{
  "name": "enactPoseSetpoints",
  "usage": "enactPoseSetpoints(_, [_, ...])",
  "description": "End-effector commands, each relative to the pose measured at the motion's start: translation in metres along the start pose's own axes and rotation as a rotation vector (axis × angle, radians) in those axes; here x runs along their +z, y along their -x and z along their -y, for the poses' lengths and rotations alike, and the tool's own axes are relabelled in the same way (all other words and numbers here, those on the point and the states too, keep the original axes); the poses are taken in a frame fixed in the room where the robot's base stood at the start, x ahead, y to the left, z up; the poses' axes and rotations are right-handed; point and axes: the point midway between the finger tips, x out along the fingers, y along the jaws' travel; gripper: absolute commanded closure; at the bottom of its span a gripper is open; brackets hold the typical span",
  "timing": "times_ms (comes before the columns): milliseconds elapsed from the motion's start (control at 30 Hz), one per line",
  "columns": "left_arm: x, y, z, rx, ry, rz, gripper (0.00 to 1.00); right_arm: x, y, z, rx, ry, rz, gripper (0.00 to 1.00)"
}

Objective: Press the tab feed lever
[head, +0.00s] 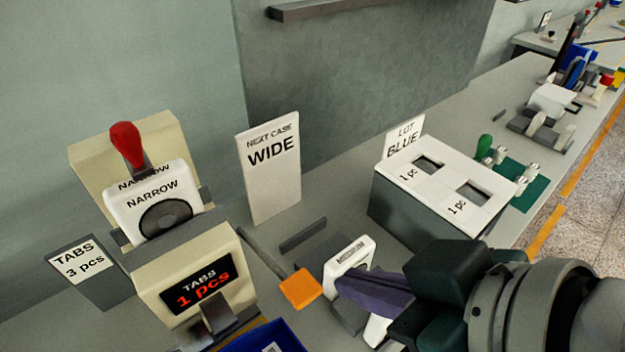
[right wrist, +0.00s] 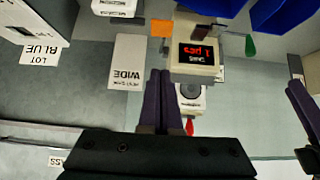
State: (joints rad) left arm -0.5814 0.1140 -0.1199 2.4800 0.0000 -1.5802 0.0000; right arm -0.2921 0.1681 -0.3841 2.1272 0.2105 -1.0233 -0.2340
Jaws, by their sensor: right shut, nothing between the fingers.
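A cream tab machine (head: 205,275) stands at the left with a display reading "TABS 1 pcs". An orange paddle (head: 300,288) on a thin grey bar sticks out at its right side; it looks like the feed lever. It also shows in the right wrist view (right wrist: 161,28). A red-knobbed lever (head: 127,143) rises above a "NARROW" plate. My right gripper (head: 342,284), with purple fingers, is shut and empty, just right of the orange paddle in the picture and apart from it. In the right wrist view, part of what looks like my left gripper (right wrist: 300,98) shows at the right edge.
A "NEXT CASE WIDE" sign (head: 270,170) stands behind the paddle. A white plate marked "MEDIUM" (head: 352,254) is partly behind my right fingers. A grey box with a white top (head: 440,180) stands further right. A blue bin (head: 262,338) is at the front.

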Motion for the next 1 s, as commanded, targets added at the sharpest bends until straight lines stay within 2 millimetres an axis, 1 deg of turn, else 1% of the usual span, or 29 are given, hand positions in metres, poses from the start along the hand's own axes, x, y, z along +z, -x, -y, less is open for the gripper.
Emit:
enactPoseSetpoints(233, [-0.001,0.001,0.0,0.0,0.0,-0.001,0.5,0.0,0.0,0.0,0.0,-0.001,0.001,1.0])
enactPoseSetpoints(367, [0.0,-0.001,0.0,0.0,-0.001,-0.002,0.5,0.0,-0.009,0.0,0.0,-0.002,0.002,1.0])
enactPoseSetpoints(467, [0.0,-0.003,0.0,-0.001,-0.002,-0.002,0.5,0.0,-0.024,0.0,0.0,-0.002,0.001,1.0])
enactPoseSetpoints(700, [0.003,-0.012,0.001,-0.005,-0.007,-0.002,0.5,0.001,-0.074,0.0,0.0,-0.002,0.003,1.0])
enactPoseSetpoints(867, [0.006,-0.019,0.002,-0.007,-0.009,-0.002,0.5,0.001,-0.103,0.0,-0.001,-0.001,0.002,1.0])
enactPoseSetpoints(900, [0.006,-0.02,0.002,-0.007,-0.009,-0.002,0.5,0.008,-0.108,0.0,0.0,-0.001,0.006,1.0])
enactPoseSetpoints(1000, [0.007,-0.023,0.002,-0.008,-0.009,-0.002,0.5,0.018,-0.117,0.0,0.0,-0.002,0.005,1.0])
